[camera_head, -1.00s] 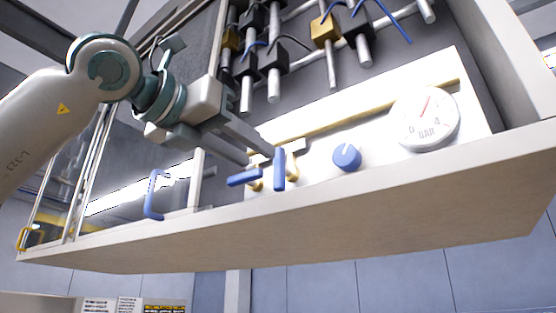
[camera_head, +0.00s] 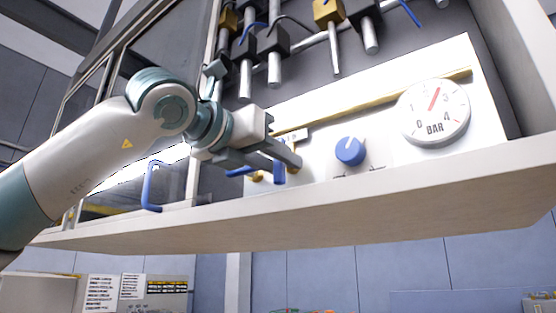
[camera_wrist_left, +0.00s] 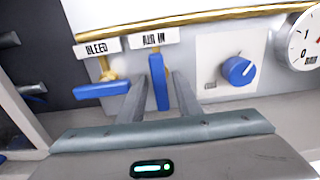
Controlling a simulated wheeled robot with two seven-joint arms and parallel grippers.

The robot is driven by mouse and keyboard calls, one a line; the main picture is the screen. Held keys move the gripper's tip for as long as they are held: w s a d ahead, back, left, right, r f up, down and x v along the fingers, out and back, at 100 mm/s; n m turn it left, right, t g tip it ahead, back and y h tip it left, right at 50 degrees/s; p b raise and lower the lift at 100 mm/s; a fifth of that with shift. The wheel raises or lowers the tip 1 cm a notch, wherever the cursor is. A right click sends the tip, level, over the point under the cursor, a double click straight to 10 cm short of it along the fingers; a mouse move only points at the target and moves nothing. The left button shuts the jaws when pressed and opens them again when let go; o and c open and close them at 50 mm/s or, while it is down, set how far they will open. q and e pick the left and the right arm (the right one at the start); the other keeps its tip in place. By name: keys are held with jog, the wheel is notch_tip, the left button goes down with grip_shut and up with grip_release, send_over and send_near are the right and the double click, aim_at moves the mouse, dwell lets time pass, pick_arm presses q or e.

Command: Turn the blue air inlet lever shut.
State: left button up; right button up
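The blue air inlet lever (camera_wrist_left: 158,84) hangs roughly upright below the AIR IN label (camera_wrist_left: 153,39) in the left wrist view. It also shows in the head view (camera_head: 279,173), partly covered by my gripper. My left gripper (camera_wrist_left: 160,94) is open, with one finger on each side of this lever. Gaps show between the lever and both fingers in the wrist view; whether either one touches it I cannot tell. In the head view the left gripper (camera_head: 281,160) is in front of the panel. My right gripper is not in view.
The blue bleed lever (camera_wrist_left: 101,90) lies horizontal just left of the left finger. A blue knob (camera_head: 350,151) and a pressure gauge (camera_head: 435,112) are to the right. A blue handle (camera_head: 151,186) is at left. The cabinet's bottom ledge (camera_head: 330,212) runs below.

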pick_arm(q)
grip_shut()
